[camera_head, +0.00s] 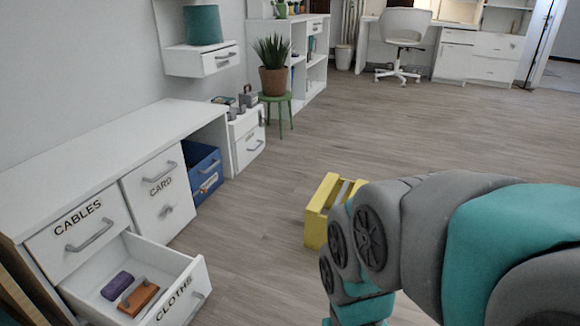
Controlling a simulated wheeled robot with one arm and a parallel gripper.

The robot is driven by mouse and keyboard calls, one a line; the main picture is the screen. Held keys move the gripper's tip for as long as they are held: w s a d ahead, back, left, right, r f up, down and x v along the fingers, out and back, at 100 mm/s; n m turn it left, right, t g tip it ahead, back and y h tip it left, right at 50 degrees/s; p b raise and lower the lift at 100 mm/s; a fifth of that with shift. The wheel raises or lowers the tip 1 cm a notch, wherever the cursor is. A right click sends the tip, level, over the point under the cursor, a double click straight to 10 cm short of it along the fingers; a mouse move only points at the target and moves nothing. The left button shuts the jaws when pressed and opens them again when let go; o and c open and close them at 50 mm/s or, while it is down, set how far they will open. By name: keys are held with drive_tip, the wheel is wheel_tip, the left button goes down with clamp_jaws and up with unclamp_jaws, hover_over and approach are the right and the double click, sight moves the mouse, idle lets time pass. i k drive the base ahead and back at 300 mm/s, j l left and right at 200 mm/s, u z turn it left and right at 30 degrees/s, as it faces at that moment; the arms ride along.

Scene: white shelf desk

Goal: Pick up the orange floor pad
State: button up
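An orange pad (146,301) with a grey handle on top lies in the open lower drawer (187,287) labelled CLOTHS, at the lower left. A purple block-like item (117,286) lies beside it on the left, close to it. My arm fills the lower right of the picture and bends down past the bottom edge. My gripper is not visible, so its state and its distance from the pad cannot be seen.
A white desk unit (124,140) with closed CABLES and CARD drawers runs along the left wall. A blue bin (205,172) sits under its far end. A yellow slatted box or stool (318,217) stands on the floor, partly behind my arm. The floor between is clear.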

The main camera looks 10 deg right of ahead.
sight(143, 291)
drive_tip(key=i+j, duration=0.1)
drive_tip(key=j, duration=0.4)
drive_tip(key=i+j, duration=0.1)
drive_tip(key=j, duration=0.35)
drive_tip(key=i+j+u, duration=0.1)
drive_tip(key=j, duration=0.4)
